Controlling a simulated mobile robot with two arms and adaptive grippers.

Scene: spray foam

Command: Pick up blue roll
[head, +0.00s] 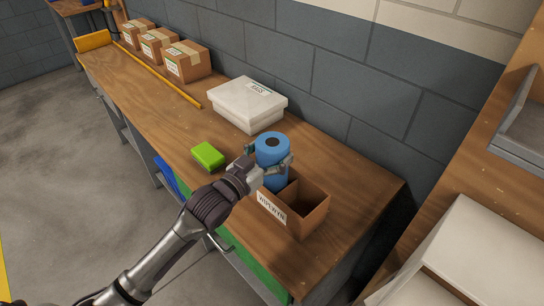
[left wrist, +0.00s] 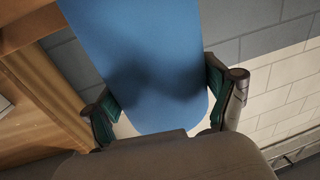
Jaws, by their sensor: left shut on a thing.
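The blue roll (head: 271,150) stands upright at the left side of the open cardboard box (head: 310,218) on the workbench. Its dark core hole faces up. My left gripper (head: 269,167) reaches in from the left and is shut around the roll's side. In the left wrist view the blue roll (left wrist: 140,65) fills the middle, with a finger of my left gripper (left wrist: 162,110) on each side of it. The roll's lower end is hidden behind the gripper and the box, so I cannot tell whether it touches the box floor. My right gripper is not in view.
A green block (head: 208,155) lies left of the gripper. A white lidded box (head: 246,105) stands behind the roll near the wall. Taped cartons (head: 187,62) and a long yellow bar (head: 160,74) lie farther along the workbench (head: 150,100). A white container (head: 465,250) is at the right.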

